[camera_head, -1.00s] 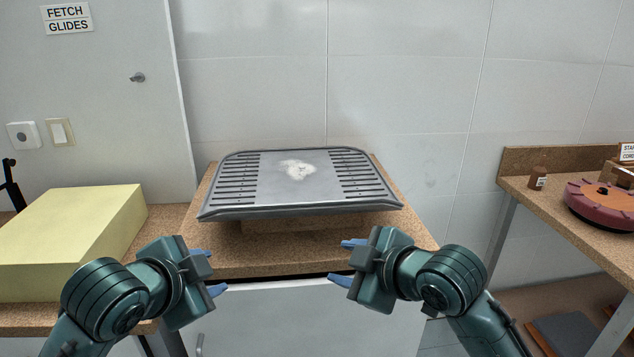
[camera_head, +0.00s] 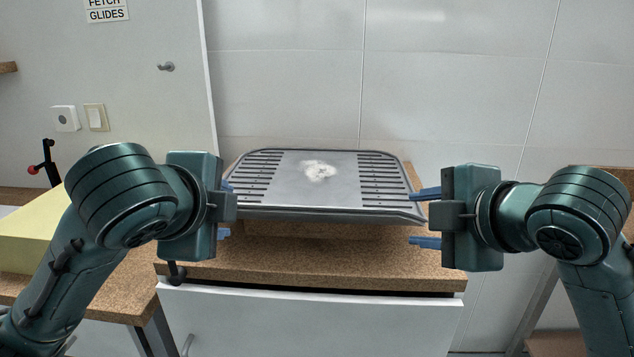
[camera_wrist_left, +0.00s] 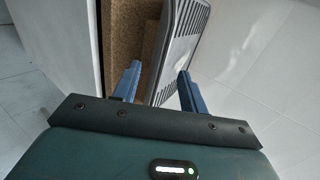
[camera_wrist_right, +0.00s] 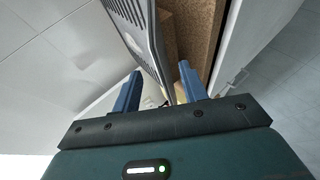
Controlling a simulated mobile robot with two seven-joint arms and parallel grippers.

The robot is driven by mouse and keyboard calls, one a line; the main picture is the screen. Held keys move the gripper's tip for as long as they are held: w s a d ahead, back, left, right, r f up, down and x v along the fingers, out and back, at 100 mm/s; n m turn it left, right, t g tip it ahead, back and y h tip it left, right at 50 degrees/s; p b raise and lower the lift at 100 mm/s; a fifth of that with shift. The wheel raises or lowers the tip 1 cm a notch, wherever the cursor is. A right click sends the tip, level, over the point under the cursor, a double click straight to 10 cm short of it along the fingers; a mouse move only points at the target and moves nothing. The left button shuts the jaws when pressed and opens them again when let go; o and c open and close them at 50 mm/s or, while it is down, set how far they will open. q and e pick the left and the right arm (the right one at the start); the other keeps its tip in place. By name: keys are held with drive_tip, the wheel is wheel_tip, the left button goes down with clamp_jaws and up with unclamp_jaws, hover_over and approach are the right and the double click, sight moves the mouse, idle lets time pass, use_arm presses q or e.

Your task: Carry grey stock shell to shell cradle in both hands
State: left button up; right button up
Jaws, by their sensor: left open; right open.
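The grey stock shell (camera_head: 320,190) is a shallow slotted panel with a pale patch in its middle. It rests on a block on the cork-topped cabinet. My left gripper (camera_head: 226,210) is open at its left edge, and my right gripper (camera_head: 425,215) is open at its right edge. In each, one blue finger is at about shell height and the other lower. The left wrist view shows the shell (camera_wrist_left: 182,45) at the open fingers, and so does the right wrist view (camera_wrist_right: 138,30). I cannot tell whether the fingers touch it. No shell cradle is recognisable.
The cork cabinet top (camera_head: 310,268) is bare in front of the shell. A pale yellow block (camera_head: 30,235) lies on a lower cork bench at left, partly behind my left arm. A tiled wall (camera_head: 450,90) stands close behind the cabinet. Another cork-edged bench is partly hidden at right.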

sight(243, 212)
drive_tip(key=shift+w, duration=0.1)
use_arm(q)
drive_tip(key=x, duration=1.3)
drive_tip(key=shift+w, duration=0.1)
use_arm(e)
drive_tip(key=x, duration=1.3)
drive_tip(key=shift+f, duration=0.1)
use_arm(q)
drive_tip(key=shift+c, duration=0.4)
use_arm(e)
drive_tip(key=shift+c, duration=0.4)
use_arm(q)
clamp_jaws()
use_arm(e)
clamp_jaws()
